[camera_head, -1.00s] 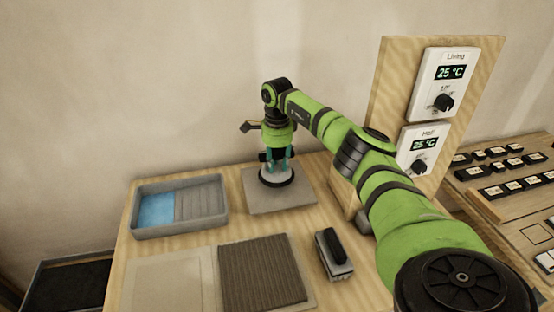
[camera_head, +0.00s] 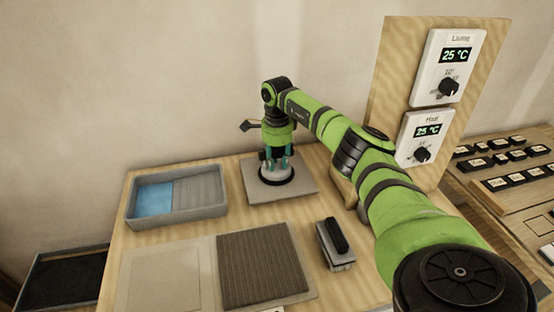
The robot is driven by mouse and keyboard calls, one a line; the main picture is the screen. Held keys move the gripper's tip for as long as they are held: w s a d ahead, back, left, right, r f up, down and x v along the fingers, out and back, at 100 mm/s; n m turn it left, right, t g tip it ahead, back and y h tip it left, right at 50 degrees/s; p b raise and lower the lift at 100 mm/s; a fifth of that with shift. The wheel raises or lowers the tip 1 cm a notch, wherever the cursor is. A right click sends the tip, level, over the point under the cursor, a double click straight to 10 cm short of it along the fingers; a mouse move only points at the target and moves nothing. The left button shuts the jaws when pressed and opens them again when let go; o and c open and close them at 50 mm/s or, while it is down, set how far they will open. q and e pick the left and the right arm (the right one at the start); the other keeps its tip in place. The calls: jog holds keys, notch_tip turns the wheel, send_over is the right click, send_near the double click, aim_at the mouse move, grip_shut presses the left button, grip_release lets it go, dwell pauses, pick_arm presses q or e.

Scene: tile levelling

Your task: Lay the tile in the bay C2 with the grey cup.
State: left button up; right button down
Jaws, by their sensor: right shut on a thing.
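My right gripper (camera_head: 276,161) points down and is shut on the grey cup (camera_head: 276,174), a round suction cup with a dark rim. The cup rests on a square grey tile (camera_head: 303,189) on the wooden table. A bed with two square bays lies at the front: one bay is bare and pale (camera_head: 166,278), the other holds dark ridged mortar (camera_head: 263,265). No bay label is readable, so I cannot tell which one is C2. My left gripper is not in view.
A grey tray (camera_head: 188,213) with blue water and a ribbed slope stands left. A block with a black handle (camera_head: 335,243) lies right of the mortar. A thermostat board (camera_head: 393,75) rises behind my right arm. A dark bin (camera_head: 65,278) is at lower left.

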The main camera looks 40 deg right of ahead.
jog(key=c, duration=0.9)
grip_release()
jog(key=shift+o, duration=0.2)
jog(key=shift+f, duration=0.1)
notch_tip(320, 180, up, 12)
jog(key=shift+s+a+r, duration=0.1)
jog(key=shift+s, duration=0.05)
